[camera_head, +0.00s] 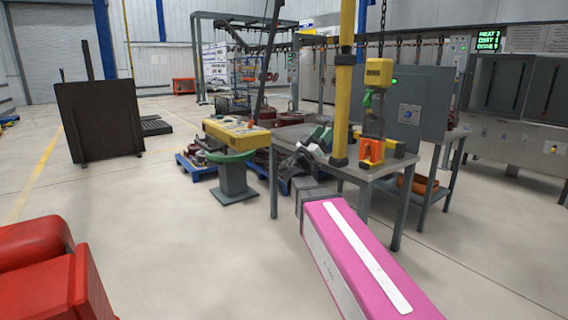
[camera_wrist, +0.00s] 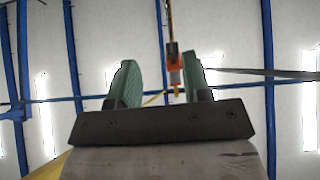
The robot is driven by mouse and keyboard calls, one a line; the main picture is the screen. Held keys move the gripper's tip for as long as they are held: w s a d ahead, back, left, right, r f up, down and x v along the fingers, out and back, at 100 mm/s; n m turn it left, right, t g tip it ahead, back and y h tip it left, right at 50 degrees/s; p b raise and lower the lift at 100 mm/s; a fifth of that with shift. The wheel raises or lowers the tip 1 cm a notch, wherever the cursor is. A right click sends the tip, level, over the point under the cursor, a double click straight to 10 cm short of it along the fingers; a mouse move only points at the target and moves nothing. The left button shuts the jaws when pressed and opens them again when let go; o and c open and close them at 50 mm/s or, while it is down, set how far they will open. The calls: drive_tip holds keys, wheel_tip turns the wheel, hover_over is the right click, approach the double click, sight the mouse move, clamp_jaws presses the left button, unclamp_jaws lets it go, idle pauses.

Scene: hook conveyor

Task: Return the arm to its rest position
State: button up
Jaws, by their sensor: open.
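My gripper (camera_wrist: 160,72) is open in the wrist view, with its two green-padded fingers apart. The fingers point up toward the white ceiling with blue beams. I see nothing held between them. An orange-red and grey object (camera_wrist: 174,66) shows beyond the gap, apart from the fingers as far as I can tell. In the head view my pink arm reaches in from the lower right, and its grey and green end (camera_head: 318,140) is raised in front of the grey table (camera_head: 385,180).
A yellow hoist (camera_head: 378,72) hangs on a chain above an orange block (camera_head: 371,150). A control console (camera_head: 235,135) stands left of the table. A dark panel (camera_head: 100,120) stands further left.

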drive_tip(key=s+d+f+n+g+y, duration=0.1)
drive_tip(key=d+f+n+g+y, duration=0.2)
drive_tip(key=f, duration=0.6)
drive_tip(key=s+d+f+g+y, duration=0.25)
drive_tip(key=d+f, duration=0.25)
drive_tip(key=f, duration=0.5)
drive_tip(key=s+d+f+n+g+y, duration=0.1)
drive_tip(key=d+f+n+g+y, duration=0.2)
drive_tip(key=f, duration=0.6)
drive_tip(key=s+a+f+n+g+y, duration=0.2)
drive_tip(key=s+f+y, duration=0.4)
drive_tip(key=f, duration=0.4)
drive_tip(key=s+a+f+n+g+y, duration=0.2)
drive_tip(key=s+f+y, duration=0.4)
drive_tip(key=f, duration=0.5)
drive_tip(key=shift+s+a+f+n+g+y, duration=0.2)
drive_tip(key=shift+a+n+g+y, duration=0.15)
drive_tip(key=shift+a+g, duration=0.65)
